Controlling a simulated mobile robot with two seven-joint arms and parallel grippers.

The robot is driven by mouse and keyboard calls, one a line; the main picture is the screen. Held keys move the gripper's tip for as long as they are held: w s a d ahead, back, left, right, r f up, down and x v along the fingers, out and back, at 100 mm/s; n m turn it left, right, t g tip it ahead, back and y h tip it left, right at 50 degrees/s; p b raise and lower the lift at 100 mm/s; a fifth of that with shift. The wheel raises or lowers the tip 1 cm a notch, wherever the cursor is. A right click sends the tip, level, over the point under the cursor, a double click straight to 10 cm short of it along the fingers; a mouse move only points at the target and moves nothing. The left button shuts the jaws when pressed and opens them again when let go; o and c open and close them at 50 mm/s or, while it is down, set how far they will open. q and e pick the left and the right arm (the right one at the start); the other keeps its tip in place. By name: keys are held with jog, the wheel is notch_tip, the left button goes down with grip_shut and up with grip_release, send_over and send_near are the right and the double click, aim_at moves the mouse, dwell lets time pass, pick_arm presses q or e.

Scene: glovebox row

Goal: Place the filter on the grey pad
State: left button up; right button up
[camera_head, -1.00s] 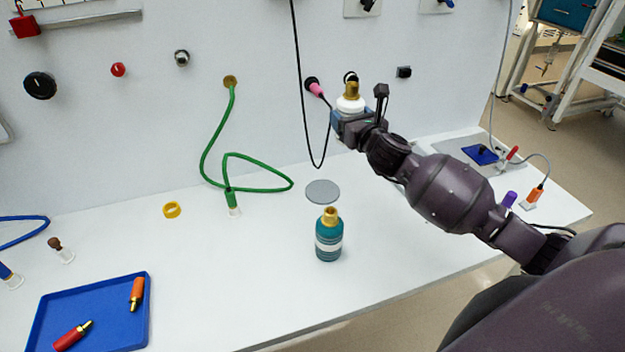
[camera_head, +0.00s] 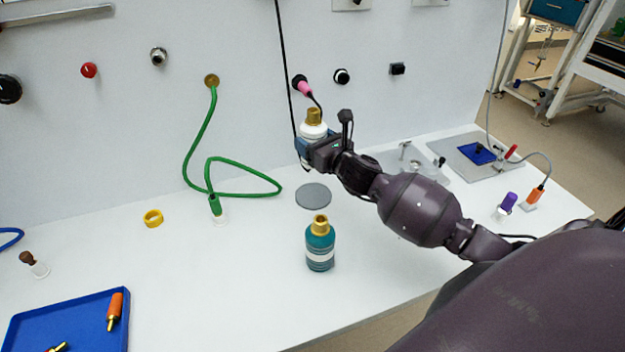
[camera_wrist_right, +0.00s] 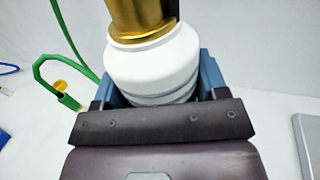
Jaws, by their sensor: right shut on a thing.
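The filter is a white bottle-shaped body with a brass top (camera_head: 313,128), and it also shows large in the right wrist view (camera_wrist_right: 150,65). My right gripper (camera_head: 312,152) is shut on it and holds it upright in the air, in front of the white wall. The gripper's blue fingers sit on both sides of the white body. The round grey pad (camera_head: 313,196) lies bare on the white table, below the held filter in the head view. A teal bottle with a brass top (camera_head: 320,244) stands just in front of the pad. My left gripper is not in view.
A green hose (camera_head: 209,160) hangs from the wall to a fitting left of the pad. A yellow ring (camera_head: 153,218) and a blue tray (camera_head: 75,325) lie further left. A black cable hangs behind the gripper. A grey plate (camera_head: 480,156) lies at right.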

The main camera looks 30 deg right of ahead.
notch_tip(320, 180, down, 6)
jog(key=shift+f+b, duration=0.2)
jog(key=shift+b, duration=0.4)
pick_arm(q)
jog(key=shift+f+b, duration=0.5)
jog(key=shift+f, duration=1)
pick_arm(e)
jog(key=shift+f, duration=2.35)
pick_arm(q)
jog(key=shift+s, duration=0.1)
pick_arm(e)
jog(key=shift+f, duration=0.15)
jog(key=o, duration=0.9)
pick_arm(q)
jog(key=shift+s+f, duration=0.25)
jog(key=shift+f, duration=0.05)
pick_arm(e)
jog(key=shift+o, duration=0.7)
